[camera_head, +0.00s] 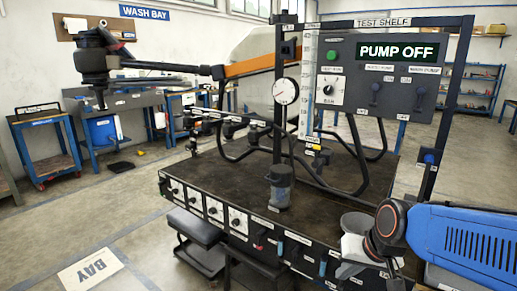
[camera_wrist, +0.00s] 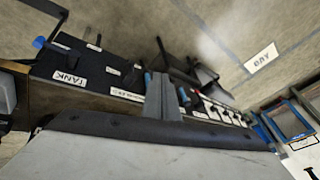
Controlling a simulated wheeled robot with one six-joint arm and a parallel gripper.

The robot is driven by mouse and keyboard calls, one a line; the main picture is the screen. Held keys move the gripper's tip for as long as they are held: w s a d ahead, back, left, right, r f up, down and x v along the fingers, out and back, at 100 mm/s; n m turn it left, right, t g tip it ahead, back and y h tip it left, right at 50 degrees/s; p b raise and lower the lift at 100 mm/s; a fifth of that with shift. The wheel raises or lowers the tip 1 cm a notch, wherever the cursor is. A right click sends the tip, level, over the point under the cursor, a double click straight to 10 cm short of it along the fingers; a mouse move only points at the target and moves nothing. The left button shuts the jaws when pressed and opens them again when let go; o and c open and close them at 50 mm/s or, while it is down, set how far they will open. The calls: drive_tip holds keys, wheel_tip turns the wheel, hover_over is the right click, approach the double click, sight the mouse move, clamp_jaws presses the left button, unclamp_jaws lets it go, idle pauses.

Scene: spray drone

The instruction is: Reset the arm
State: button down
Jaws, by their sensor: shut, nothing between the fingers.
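My gripper (camera_wrist: 161,82) shows in the wrist view as two grey fingers closed together with nothing between them. It points over the front edge of the test bench. In the head view my blue arm (camera_head: 462,240) comes in from the right, bent at a dark joint with an orange ring (camera_head: 387,221). The wrist end hangs near the bench's right front corner; its fingertips cannot be made out there. The test bench (camera_head: 240,150) has a dark top and a front panel of dials and levers.
A drone arm with a dark motor (camera_head: 95,62) and an orange boom (camera_head: 250,66) stretches left above the bench. A panel reading PUMP OFF (camera_head: 399,51) stands at the back, beside a round gauge (camera_head: 285,91). A BAY sign (camera_head: 90,270) lies on open floor at left.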

drive_tip(key=s+d+r+n+h, duration=0.1)
drive_tip(key=s+d+r+h, duration=0.1)
drive_tip(key=s+d, duration=0.5)
drive_tip(key=s+r, duration=0.1)
drive_tip(key=s, duration=0.3)
drive_tip(key=shift+s+r+n, duration=0.2)
drive_tip(key=shift+r+n, duration=0.1)
drive_tip(key=shift+r, duration=0.1)
